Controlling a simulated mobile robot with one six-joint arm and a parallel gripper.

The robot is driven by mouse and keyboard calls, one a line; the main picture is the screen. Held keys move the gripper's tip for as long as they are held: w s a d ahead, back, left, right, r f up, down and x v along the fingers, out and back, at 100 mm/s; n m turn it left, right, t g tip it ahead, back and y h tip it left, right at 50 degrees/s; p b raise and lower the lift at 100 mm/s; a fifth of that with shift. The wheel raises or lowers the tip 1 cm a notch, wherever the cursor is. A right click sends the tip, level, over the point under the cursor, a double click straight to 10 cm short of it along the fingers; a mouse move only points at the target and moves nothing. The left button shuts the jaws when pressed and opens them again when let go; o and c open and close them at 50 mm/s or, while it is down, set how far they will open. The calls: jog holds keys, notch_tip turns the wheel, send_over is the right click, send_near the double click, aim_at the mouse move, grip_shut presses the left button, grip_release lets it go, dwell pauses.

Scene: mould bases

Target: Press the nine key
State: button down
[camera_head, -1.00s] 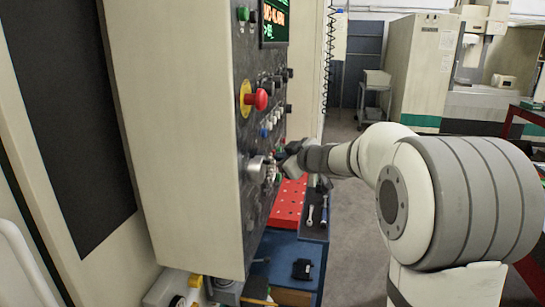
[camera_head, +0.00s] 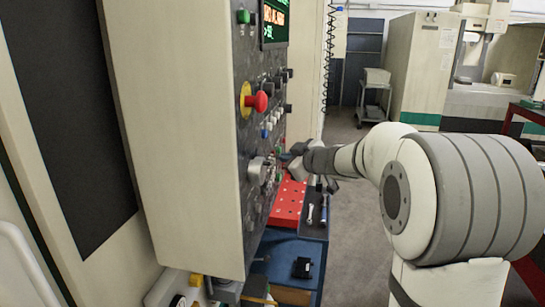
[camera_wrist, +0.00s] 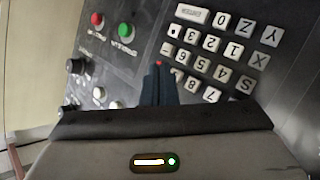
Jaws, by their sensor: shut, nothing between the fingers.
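In the wrist view, a keypad (camera_wrist: 207,64) of light keys on a dark panel fills the top right, its characters upside down. My gripper (camera_wrist: 159,66) is shut and empty, its dark fingertips pointing at the keypad's left part. The 8 key (camera_wrist: 187,86) and 7 key (camera_wrist: 210,93) show just right of the fingers, and the 6 key (camera_wrist: 183,57) beyond. I cannot tell whether the tips touch the panel. In the head view, my gripper (camera_head: 287,158) is beside the control panel (camera_head: 246,140).
A red emergency button (camera_head: 260,101) stands out from the panel, with a grey dial (camera_head: 259,170) lower down. In the wrist view, a red button (camera_wrist: 97,19) and green button (camera_wrist: 126,30) are left of the keypad. A red perforated plate (camera_head: 289,203) lies below.

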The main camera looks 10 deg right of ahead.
aim_at(270, 184)
jog(key=d, duration=0.1)
jog(key=s+d+p, duration=0.1)
jog(key=d, duration=0.1)
jog(key=d+p, duration=0.1)
jog(key=shift+s+d, duration=0.3)
jog(key=shift+d, duration=0.1)
dwell(2.1)
jog(key=s+d+f+b, duration=0.2)
jog(key=f+b, duration=0.5)
jog(key=b, duration=0.4)
jog(key=shift+s+d+f, duration=0.3)
jog(key=shift+s+d, duration=0.1)
jog(key=shift+s, duration=0.35)
jog(key=w+a+b, duration=0.1)
jog(key=w+a, duration=0.1)
jog(key=a, duration=0.6)
jog(key=shift+w+a, duration=0.2)
jog(key=shift+w, duration=0.15)
